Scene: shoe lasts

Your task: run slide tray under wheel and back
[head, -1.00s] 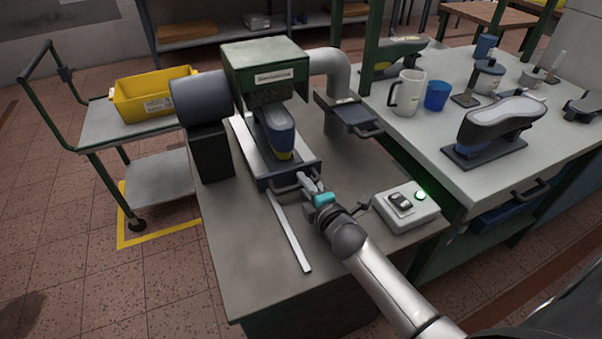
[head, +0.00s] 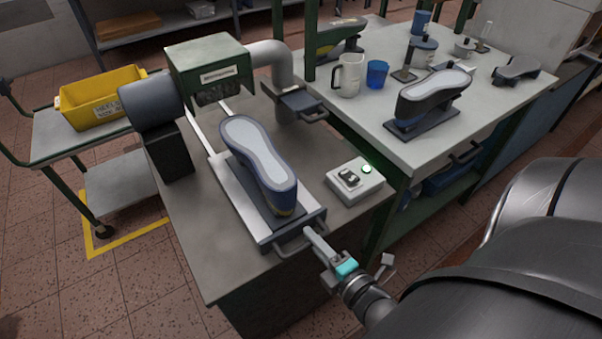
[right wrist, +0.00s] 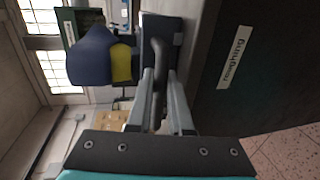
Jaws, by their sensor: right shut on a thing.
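The slide tray (head: 238,208) is a pale plate with a dark front block and a bar handle (head: 293,247). It lies drawn out toward the front of the grinder bench, clear of the wheel hood (head: 208,68). A blue last with a grey sole (head: 258,160) is fixed on it, sole up. My right gripper (head: 312,236) is shut on the handle at the bench's front edge. In the right wrist view the fingers (right wrist: 160,100) close around the handle bar (right wrist: 158,70), with the blue and yellow last (right wrist: 95,55) beyond. My left gripper is not in view.
A switch box (head: 355,181) with a lit green lamp stands right of the tray. A yellow bin (head: 103,97) sits on a cart at left.

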